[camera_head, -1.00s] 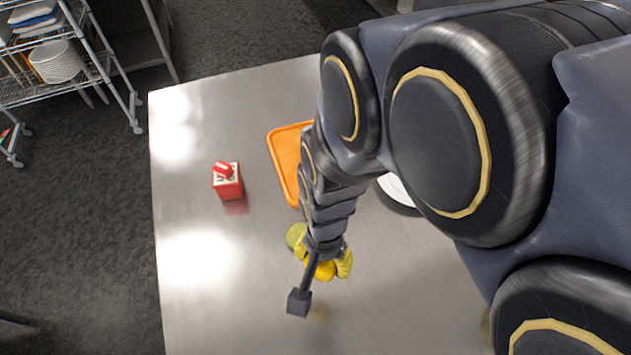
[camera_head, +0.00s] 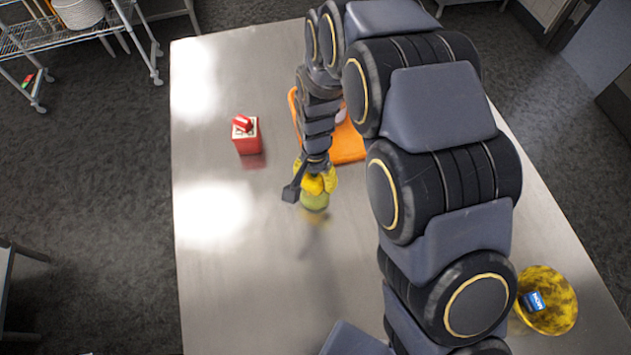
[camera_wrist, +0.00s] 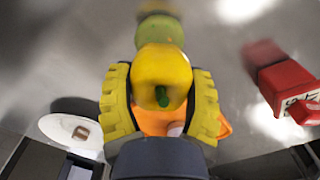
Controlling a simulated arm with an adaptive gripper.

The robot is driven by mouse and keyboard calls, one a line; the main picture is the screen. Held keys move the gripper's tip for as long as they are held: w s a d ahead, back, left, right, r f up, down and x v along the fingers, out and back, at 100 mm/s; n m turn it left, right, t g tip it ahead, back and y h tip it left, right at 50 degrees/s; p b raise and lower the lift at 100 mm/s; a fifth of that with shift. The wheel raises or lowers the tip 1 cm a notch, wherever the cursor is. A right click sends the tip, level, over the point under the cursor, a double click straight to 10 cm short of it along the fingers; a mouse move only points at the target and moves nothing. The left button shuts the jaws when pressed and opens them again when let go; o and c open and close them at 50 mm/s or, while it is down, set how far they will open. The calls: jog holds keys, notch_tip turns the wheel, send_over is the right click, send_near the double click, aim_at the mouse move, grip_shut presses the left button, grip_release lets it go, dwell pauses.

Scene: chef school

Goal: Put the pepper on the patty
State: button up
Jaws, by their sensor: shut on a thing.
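My gripper (camera_head: 316,180) has yellow ridged fingers shut on a yellow pepper (camera_wrist: 163,70). The pepper shows between both fingers in the wrist view, with its green stem toward the camera. A yellow-green round thing (camera_head: 315,200) shows just past the pepper and also at the top of the wrist view (camera_wrist: 158,28); I cannot tell whether they touch. A white plate (camera_wrist: 58,116) bears a small brown thing (camera_wrist: 80,132), at the left of the wrist view. I cannot tell whether this is the patty. My arm hides the plate in the head view.
An orange tray (camera_head: 347,148) lies partly behind my arm, with a pale thing on it. A red and white box (camera_head: 247,138) stands to the left. A mottled yellow round thing (camera_head: 553,315) with a blue label is at the right. The table's (camera_head: 225,275) left front is clear.

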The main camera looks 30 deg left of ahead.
aim_at(315, 186)
jog(key=shift+f, duration=1.5)
jog(key=shift+f, duration=0.1)
jog(key=o, duration=1.1)
notch_tip(315, 186, up, 12)
jog(key=shift+r, duration=0.1)
jog(key=shift+d, duration=0.15)
